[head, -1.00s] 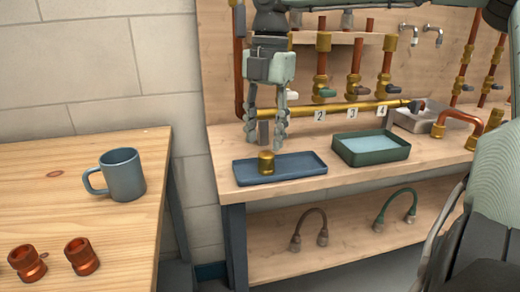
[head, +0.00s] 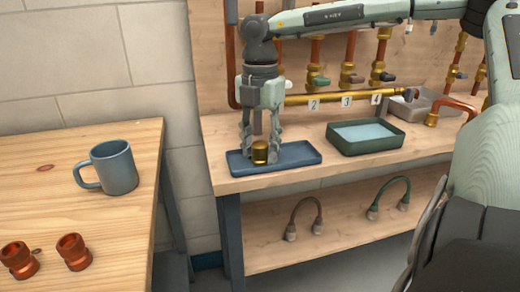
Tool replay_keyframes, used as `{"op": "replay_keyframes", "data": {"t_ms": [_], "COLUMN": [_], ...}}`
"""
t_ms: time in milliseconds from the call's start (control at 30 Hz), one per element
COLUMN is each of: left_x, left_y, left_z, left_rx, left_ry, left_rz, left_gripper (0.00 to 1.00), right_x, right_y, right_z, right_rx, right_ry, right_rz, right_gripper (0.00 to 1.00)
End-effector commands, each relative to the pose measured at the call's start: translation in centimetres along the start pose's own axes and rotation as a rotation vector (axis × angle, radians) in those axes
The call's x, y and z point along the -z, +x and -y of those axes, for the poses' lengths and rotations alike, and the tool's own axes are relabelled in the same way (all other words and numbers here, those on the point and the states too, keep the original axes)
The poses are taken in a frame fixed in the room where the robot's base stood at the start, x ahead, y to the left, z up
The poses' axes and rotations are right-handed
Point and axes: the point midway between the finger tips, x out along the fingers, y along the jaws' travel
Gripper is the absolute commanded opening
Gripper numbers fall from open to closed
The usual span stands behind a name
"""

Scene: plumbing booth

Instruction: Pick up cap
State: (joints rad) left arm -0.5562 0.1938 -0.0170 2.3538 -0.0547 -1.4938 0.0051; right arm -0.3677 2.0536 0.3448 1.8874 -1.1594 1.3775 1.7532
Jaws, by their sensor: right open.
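The cap (head: 260,153) is a small brass cylinder standing upright on a shallow blue tray (head: 304,156) on the booth's wooden counter. My right gripper (head: 260,150) points straight down over the tray. Its fingers are open and spread on either side of the cap, with the tips low around it. I cannot tell whether a finger touches the cap. My left gripper does not show.
A green tray (head: 383,147) with a light blue inside stands to the right of the blue tray. Brass and copper pipes with valves (head: 345,98) run along the back panel. A blue mug (head: 115,167) and two copper fittings (head: 73,252) stand on the left table.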

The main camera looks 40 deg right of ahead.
Motion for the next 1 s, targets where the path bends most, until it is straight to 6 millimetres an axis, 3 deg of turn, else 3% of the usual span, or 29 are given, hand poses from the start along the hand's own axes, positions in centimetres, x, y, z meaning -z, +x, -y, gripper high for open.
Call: {"op": "replay_keyframes", "data": {"t_ms": [33,333,633,1000], "left_x": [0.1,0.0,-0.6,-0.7], "left_y": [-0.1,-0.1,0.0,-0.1], "left_z": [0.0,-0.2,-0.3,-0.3], "left_rx": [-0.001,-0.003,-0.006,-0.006], "left_ry": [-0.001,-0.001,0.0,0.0], "left_rz": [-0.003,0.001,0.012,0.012], "left_gripper": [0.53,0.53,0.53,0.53], "right_x": [0.0,0.0,0.0,0.0], "right_y": [0.0,-0.1,-0.8,-7.8], "right_z": [0.0,0.0,0.0,-0.1], "right_rx": [0.0,0.0,-0.001,-0.002], "right_ry": [0.0,0.0,0.0,0.0], "right_rz": [0.0,0.0,0.001,0.002], "right_gripper": [0.4,0.04,0.04,0.04]}}
